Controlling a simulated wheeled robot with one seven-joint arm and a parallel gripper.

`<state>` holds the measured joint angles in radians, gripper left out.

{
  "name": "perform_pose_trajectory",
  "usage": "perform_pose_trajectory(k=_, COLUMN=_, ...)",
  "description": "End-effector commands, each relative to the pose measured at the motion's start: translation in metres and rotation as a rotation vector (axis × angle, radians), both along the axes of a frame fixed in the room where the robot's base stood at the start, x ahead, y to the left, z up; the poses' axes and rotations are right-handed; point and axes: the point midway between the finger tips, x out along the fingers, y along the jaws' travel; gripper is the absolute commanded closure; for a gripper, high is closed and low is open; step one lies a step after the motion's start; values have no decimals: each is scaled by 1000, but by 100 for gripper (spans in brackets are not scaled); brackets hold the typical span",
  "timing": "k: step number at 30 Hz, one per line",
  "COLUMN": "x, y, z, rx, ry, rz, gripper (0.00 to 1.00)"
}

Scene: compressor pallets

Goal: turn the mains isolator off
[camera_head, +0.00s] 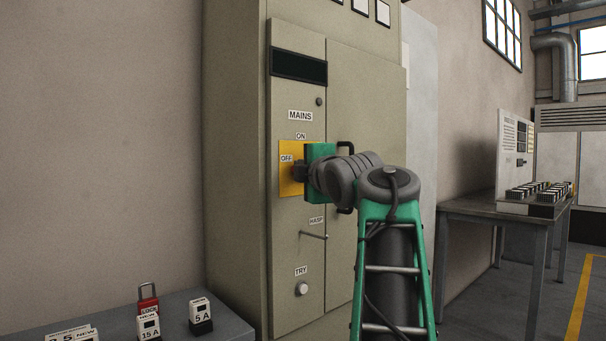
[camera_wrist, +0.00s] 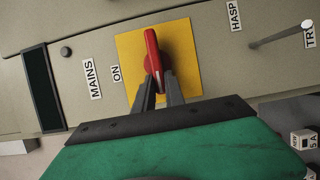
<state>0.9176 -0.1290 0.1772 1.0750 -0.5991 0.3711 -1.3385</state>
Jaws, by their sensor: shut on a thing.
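The mains isolator is on the grey cabinet door, with a yellow plate (camera_head: 290,185) below the MAINS label (camera_head: 300,115). ON is marked above the plate and OFF at its upper left. In the wrist view the red isolator handle (camera_wrist: 152,55) stands over the yellow plate (camera_wrist: 183,45), with the ON label (camera_wrist: 116,73) to its left. My gripper (camera_head: 300,171) is at the plate in the head view, hiding the handle there. In the wrist view its dark fingers (camera_wrist: 159,88) are shut on the handle, one on each side. The OFF label is not seen in the wrist view.
Below the isolator are a HASP lever (camera_head: 313,235) and a TRY button (camera_head: 301,288). A black door handle (camera_head: 346,148) is close to my wrist. A table at lower left holds a red padlock (camera_head: 147,300) and labelled blocks (camera_head: 200,315). A bench (camera_head: 470,209) stands right.

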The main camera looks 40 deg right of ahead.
Motion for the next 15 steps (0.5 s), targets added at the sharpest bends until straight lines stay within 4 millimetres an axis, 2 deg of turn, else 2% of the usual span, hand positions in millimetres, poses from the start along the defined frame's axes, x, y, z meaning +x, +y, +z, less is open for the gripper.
perform_pose_trajectory(k=7, x=0, y=0, z=0, rx=-1, ry=0, rz=0, gripper=100)
perform_pose_trajectory(k=8, x=0, y=0, z=0, rx=-1, ry=0, rz=0, gripper=83)
perform_pose_trajectory(k=15, x=0, y=0, z=0, rx=0, ry=0, rz=0, gripper=64)
